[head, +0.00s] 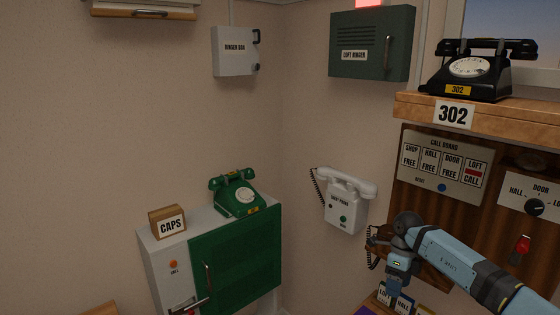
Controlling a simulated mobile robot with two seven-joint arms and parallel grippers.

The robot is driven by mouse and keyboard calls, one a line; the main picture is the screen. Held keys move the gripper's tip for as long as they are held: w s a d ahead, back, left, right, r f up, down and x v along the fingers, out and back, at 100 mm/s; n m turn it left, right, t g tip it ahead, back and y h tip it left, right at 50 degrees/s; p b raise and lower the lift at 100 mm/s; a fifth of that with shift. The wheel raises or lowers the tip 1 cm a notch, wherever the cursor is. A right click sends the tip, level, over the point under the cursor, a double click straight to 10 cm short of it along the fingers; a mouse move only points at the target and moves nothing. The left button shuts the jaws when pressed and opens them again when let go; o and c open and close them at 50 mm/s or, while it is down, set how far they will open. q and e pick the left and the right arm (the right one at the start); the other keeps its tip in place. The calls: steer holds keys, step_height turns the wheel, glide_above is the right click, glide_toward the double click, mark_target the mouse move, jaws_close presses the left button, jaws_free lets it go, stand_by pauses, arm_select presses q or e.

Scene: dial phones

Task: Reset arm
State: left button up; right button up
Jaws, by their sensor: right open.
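My right arm comes in from the lower right. Its gripper (394,288) points down in front of the brown panel and is open. Its fingertips are small and dark here, and I see nothing held between them. Small labelled cards, one reading HALL (405,303), are just below the gripper at the picture's bottom edge. I cannot tell whether the gripper touches them. My left gripper is out of the picture.
The call board (441,167) and a red switch (522,245) are near my arm. A black dial phone (468,68) stands on the wooden shelf above. A white wall phone (344,207) hangs left of the gripper. A green dial phone (237,200) stands on the cabinet (235,262).

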steer(key=s+a+f+y, duration=0.45)
steer(key=a+f, duration=0.25)
steer(key=a, duration=0.4)
steer(key=s+a+m+t+y, duration=0.8)
steer(key=s+a+m+y, duration=0.35)
steer(key=a, duration=0.35)
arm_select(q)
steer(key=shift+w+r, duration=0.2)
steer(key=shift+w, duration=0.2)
arm_select(e)
steer(key=s+d+f+m+t+h, duration=0.2)
steer(key=s+d+f+m+h, duration=0.1)
steer(key=s+m, duration=0.4)
steer(key=s+d+f+m+t+h, duration=0.1)
steer(key=s+d+f+m+h, duration=0.3)
steer(key=m, duration=0.9)
steer(key=s+d+f+m+t+h, duration=0.2)
steer(key=s+d+f+m+h, duration=0.2)
steer(key=s+m, duration=0.6)
steer(key=d+h, duration=0.2)
steer(key=d, duration=0.1)
steer(key=shift+s+m+t+h, duration=0.2)
steer(key=shift+m+t+h, duration=0.1)
steer(key=shift+m+h, duration=0.1)
